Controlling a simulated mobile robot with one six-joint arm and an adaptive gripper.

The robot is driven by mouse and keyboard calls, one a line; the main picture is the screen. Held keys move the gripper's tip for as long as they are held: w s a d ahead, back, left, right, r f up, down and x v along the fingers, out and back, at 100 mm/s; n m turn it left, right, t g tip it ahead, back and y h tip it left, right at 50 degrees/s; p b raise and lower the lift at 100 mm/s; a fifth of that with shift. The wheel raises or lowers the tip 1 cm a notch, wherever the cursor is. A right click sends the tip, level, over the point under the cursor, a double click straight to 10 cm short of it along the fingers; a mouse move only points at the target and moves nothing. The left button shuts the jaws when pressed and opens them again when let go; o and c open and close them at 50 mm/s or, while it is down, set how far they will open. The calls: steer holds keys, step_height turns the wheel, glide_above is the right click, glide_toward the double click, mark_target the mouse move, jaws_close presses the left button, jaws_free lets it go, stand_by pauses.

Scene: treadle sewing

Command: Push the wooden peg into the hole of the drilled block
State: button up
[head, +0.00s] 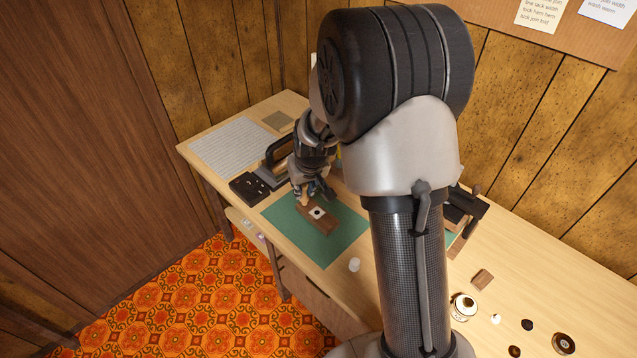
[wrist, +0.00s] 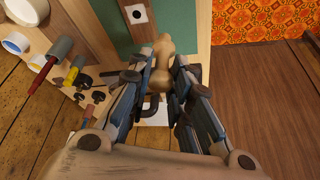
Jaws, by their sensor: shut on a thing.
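The drilled block (head: 327,222) is a brown wooden bar lying on the green mat. It has a pale square with a dark round hole, and it also shows at the top of the wrist view (wrist: 150,30). My gripper (wrist: 162,70) is shut on the wooden peg (wrist: 165,52), a tan, rounded, turned piece whose end points toward the block. In the wrist view the peg's end appears apart from the hole, to its lower right. In the head view my gripper (head: 306,190) is beside the block's upper-left end; the peg is partly hidden there.
The green mat (head: 335,247) has free room around the block. A black-based object (head: 248,187) stands left of my gripper, near a white sheet (head: 232,146). A white cylinder (head: 354,264) stands at the mat's edge. Red- and yellow-handled tools (wrist: 62,50) show in the wrist view.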

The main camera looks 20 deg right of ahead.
steer(key=w+d+f+b, duration=0.2)
steer(key=d+f, duration=0.1)
steer(key=f, duration=0.3)
steer(key=w+d+f+b, duration=0.2)
steer(key=w+f+b, duration=0.1)
steer(key=f, duration=0.3)
steer(key=shift+d+f, duration=0.4)
steer(key=shift+f+b, duration=0.7)
steer(key=shift+b, duration=0.5)
stand_by(1.5)
stand_by(0.5)
steer(key=o, duration=0.8)
steer(key=shift+r, duration=0.1)
steer(key=v, duration=1.2)
